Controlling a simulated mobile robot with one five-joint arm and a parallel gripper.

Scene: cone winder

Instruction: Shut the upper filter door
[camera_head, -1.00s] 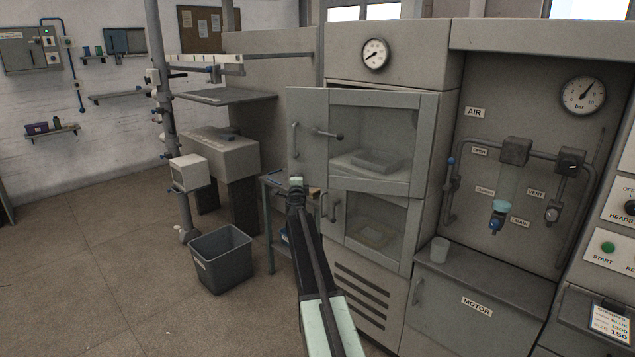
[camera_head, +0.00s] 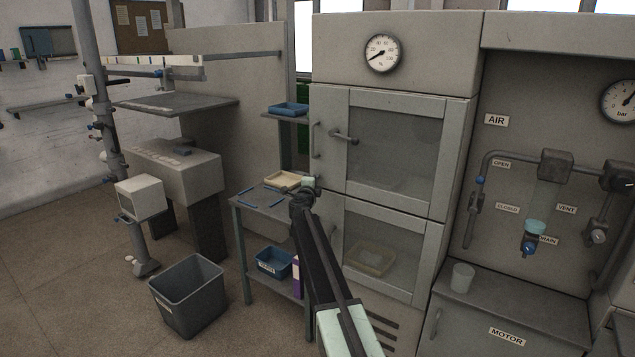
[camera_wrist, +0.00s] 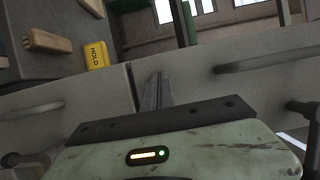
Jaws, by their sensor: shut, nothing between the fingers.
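The upper filter door (camera_head: 366,103), a grey frame with a window, lies flat against the cabinet front and looks level with it; I cannot tell whether a thin gap is left. Its bar handle (camera_head: 315,140) is at its left edge, with a latch lever (camera_head: 343,136) beside it standing out sideways. My gripper (camera_head: 308,183) is shut and empty near the door's lower left corner. In the wrist view the shut fingers (camera_wrist: 152,92) are by the seam between the two doors, with a bar handle (camera_wrist: 265,62) to the right. Contact with the door cannot be told.
The lower filter door (camera_head: 405,220) appears shut below. A blue tray (camera_head: 289,109) is on a shelf. A yellow HOLD block (camera_wrist: 95,53) is near my fingers.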

